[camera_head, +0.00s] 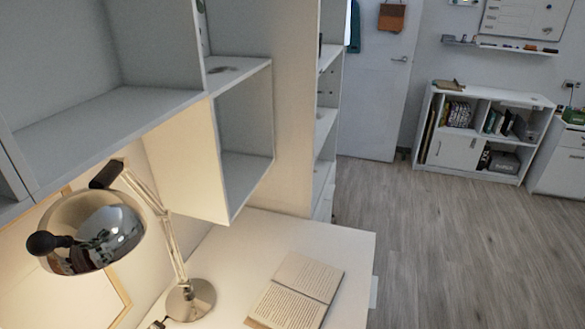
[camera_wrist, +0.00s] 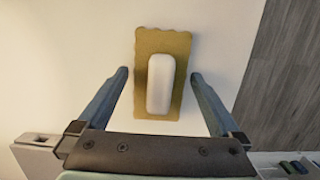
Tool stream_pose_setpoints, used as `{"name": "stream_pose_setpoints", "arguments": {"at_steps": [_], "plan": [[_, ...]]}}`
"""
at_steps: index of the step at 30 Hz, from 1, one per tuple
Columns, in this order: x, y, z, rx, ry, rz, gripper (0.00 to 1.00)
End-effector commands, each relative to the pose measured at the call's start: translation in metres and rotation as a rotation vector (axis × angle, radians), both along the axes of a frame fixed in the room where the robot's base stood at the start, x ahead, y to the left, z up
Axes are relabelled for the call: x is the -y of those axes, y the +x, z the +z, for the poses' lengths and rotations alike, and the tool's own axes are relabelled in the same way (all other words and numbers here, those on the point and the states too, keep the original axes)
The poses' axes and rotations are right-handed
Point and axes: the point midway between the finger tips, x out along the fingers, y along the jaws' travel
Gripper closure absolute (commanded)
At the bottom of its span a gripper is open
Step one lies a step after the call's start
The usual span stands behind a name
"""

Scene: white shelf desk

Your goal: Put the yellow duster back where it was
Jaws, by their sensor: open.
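The yellow duster (camera_wrist: 162,84), a yellow-brown pad with a wavy far edge and a white rounded grip on top, lies flat on a white surface in the wrist view. My gripper (camera_wrist: 160,75) is open, with one blue-grey finger on each side of the duster's near half. A gap shows between each finger and the duster. I cannot tell how high the fingers are above the surface. Neither the duster nor my gripper can be seen in the head view.
In the head view, an open book (camera_head: 296,290) and a chrome lamp (camera_head: 100,232) are on the white desk (camera_head: 345,242). White shelf boxes (camera_head: 244,130) hang above it. Wooden floor (camera_head: 450,240) is clear to the right. Small coloured items (camera_wrist: 293,167) show at the wrist view's lower right.

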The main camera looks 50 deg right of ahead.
Motion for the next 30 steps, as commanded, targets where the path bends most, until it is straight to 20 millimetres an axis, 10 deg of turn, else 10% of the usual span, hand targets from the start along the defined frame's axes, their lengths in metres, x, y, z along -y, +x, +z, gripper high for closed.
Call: {"name": "stream_pose_setpoints", "arguments": {"at_steps": [18,30], "plan": [[-0.017,-0.007,0.106,0.003,-0.001,0.000,0.00],[-0.020,-0.009,0.117,-0.001,0.001,0.000,0.00]]}}
